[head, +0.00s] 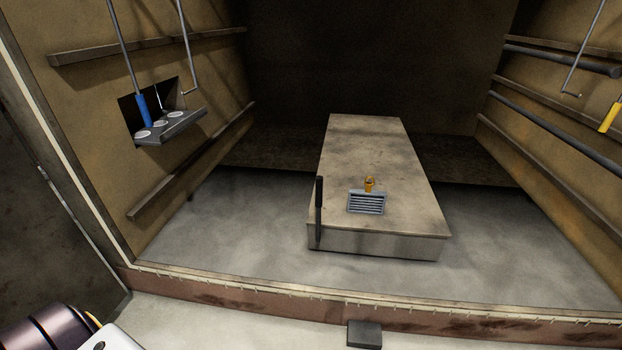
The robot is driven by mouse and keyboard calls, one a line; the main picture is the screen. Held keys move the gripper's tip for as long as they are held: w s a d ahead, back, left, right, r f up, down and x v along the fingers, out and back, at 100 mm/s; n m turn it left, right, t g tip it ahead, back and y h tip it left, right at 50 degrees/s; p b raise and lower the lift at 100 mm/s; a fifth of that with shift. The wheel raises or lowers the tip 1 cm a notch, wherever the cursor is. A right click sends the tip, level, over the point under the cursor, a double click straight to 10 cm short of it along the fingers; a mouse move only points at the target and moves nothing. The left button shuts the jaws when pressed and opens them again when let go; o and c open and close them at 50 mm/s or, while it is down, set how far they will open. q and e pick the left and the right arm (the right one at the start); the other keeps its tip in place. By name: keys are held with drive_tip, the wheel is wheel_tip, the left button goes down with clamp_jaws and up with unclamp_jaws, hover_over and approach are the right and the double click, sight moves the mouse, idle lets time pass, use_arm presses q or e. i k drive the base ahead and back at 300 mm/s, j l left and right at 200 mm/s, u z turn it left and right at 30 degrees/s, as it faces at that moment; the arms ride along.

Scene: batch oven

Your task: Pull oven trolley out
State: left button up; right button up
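The oven trolley (362,148) appears as a long, low, beige slab inside the oven chamber, its near end facing me. A dark upright bar (319,208), perhaps its handle, stands at the near left corner. A grey slatted piece (366,203) and a small orange object (370,184) are on its top near the front. Part of my own arm shows at the bottom left. Neither gripper is in view, and nothing of mine touches the trolley.
The oven's front sill (250,293) crosses in front of the trolley, with a small dark block (364,335) before it. A shelf (172,126) with a blue-handled rod (142,108) is on the left wall. Pipes (560,130) line the right wall. Floor beside the trolley is clear.

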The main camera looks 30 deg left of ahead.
sight(413, 224)
drive_tip(key=i+l+u, duration=0.2)
drive_tip(key=i+u, duration=0.15)
drive_tip(key=i, duration=0.15)
drive_tip(key=i+l+u, duration=0.3)
drive_tip(key=i+l, duration=0.05)
drive_tip(key=i, duration=0.1)
